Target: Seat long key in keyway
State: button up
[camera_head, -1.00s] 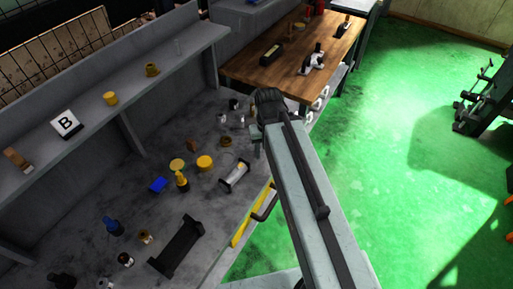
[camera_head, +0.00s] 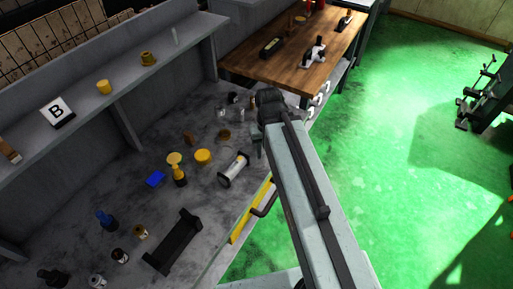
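I cannot make out the long key or the keyway with certainty at this size. A silver cylindrical piece with dark ends (camera_head: 234,169) lies near the front edge of the grey bench, with a small yellow mark on top. My arm reaches in from the lower right, and my gripper (camera_head: 258,145) is at its far end, mostly hidden behind the arm. It appears just right of the silver piece in the picture. I cannot see whether its fingers are open or hold anything.
The grey bench (camera_head: 95,195) bears a black cradle (camera_head: 173,242), a blue block (camera_head: 155,179), a yellow-topped piece (camera_head: 178,170) and a yellow disc (camera_head: 203,156). A shelf (camera_head: 135,74) runs behind. A wooden table (camera_head: 290,70) stands beyond. The green floor (camera_head: 400,150) is largely clear.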

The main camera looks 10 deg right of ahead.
aim_at(226, 177)
jog(key=u, duration=2.2)
jog(key=k, duration=1.05)
jog(key=z, duration=1.6)
jog(key=i, duration=1)
jog(key=z, duration=0.05)
